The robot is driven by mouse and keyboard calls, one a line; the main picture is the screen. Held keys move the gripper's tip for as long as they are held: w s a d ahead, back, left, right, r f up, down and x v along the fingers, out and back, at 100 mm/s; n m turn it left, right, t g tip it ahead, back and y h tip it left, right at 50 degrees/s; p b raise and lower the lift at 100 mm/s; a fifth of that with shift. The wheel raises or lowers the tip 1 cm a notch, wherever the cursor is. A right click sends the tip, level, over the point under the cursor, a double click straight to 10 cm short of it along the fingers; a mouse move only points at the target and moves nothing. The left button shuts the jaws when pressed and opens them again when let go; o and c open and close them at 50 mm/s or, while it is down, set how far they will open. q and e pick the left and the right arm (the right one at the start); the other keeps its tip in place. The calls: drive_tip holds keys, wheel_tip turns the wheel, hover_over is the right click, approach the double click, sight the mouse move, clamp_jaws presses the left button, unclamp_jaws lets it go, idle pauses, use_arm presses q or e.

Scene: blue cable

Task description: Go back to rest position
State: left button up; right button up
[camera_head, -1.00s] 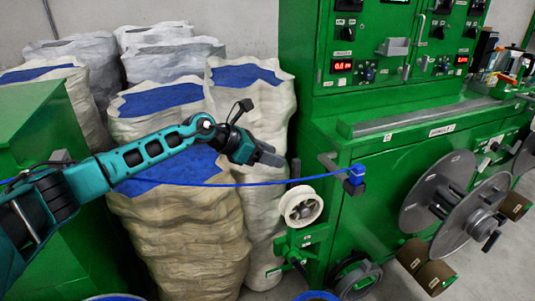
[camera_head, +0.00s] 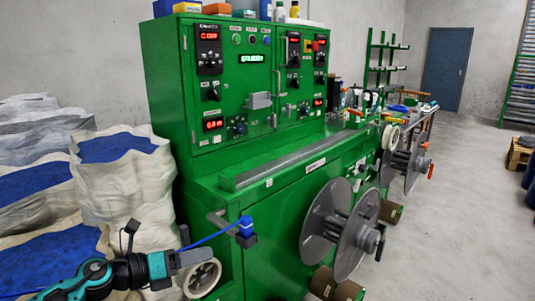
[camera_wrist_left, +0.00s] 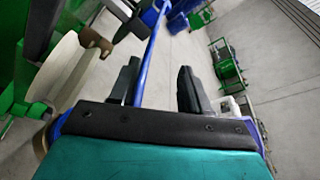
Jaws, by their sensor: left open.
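My left gripper (camera_head: 203,256) is at the lower left of the head view, in front of the sacks and close to a white pulley in the picture. In the left wrist view its two dark fingers (camera_wrist_left: 158,84) stand apart. The blue cable (camera_head: 215,237) runs from a blue guide block (camera_head: 245,226) down towards the gripper. In the left wrist view the cable (camera_wrist_left: 150,58) passes near the left finger; I cannot tell if it touches. My right gripper is not in view.
The green machine (camera_head: 285,190) stands at the centre with grey reels (camera_head: 362,232) on its front. The white pulley (camera_head: 205,278) sits below the guide block. White sacks of blue material (camera_head: 120,185) stand at the left.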

use_arm(q)
drive_tip(key=s+f+n+y, duration=0.5)
drive_tip(key=s+f+n, duration=0.5)
drive_tip(key=n, duration=0.8)
drive_tip(key=s+f+n+t+y, duration=0.1)
drive_tip(key=s+f+n+y, duration=0.4)
drive_tip(key=s+f+n, duration=0.5)
drive_tip(key=s+a+n, duration=0.1)
drive_tip(key=s+n, duration=0.3)
drive_tip(key=n, duration=0.3)
drive_tip(key=shift+s+f+n, duration=0.15)
drive_tip(key=shift+s+n, duration=0.2)
drive_tip(key=shift+n, duration=0.05)
